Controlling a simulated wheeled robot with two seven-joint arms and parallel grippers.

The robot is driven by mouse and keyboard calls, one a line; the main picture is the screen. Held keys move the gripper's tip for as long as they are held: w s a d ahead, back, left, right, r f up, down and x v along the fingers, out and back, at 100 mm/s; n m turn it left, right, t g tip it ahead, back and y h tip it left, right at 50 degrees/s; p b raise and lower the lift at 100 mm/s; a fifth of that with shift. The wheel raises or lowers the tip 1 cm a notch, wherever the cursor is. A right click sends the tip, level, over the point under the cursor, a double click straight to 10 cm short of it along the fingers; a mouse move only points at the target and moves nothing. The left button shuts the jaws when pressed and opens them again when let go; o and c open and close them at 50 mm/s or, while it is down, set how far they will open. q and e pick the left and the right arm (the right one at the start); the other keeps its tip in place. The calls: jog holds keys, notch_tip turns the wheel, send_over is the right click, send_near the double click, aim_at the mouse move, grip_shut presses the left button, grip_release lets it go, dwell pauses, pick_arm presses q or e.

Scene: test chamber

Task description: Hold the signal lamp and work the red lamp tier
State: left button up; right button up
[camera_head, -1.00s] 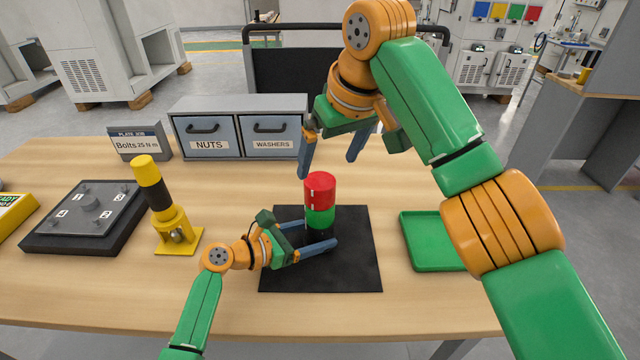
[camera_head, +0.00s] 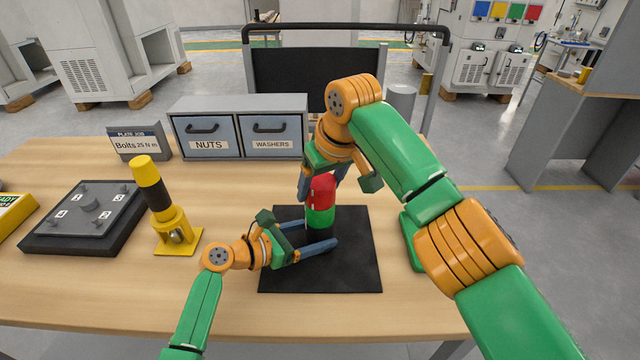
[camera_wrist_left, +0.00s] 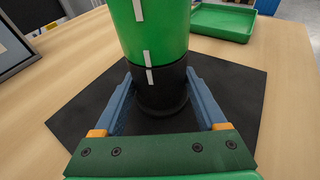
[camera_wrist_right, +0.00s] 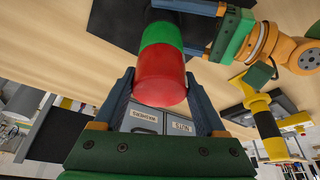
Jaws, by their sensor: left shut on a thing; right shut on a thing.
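The signal lamp stands upright on a black mat (camera_head: 350,270). It has a red tier (camera_head: 322,186) on top, a green tier (camera_head: 320,217) below and a black base (camera_wrist_left: 160,88). White marks run down the green tier and base in the left wrist view. My left gripper (camera_head: 318,234) comes in low and is shut on the black base, a finger on each side. My right gripper (camera_head: 320,189) reaches down from above and is shut on the red tier, which also shows between its fingers in the right wrist view (camera_wrist_right: 160,75). Its fingers partly hide the red tier in the head view.
A green tray (camera_head: 412,238) lies right of the mat, partly behind my right arm. A yellow and black tool on a stand (camera_head: 165,215) and a numbered bolt plate (camera_head: 85,215) are at left. Nuts and washers drawers (camera_head: 238,130) stand behind.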

jog(key=m+h, duration=0.1)
jog(key=m, duration=0.2)
jog(key=shift+a, duration=0.1)
jog(key=shift+m+t+h, duration=0.3)
jog(key=shift+m+h, duration=0.2)
jog(key=shift+m, duration=0.7)
jog(key=o, duration=1.3)
jog(key=v, duration=1.2)
jog(key=shift+w, duration=0.15)
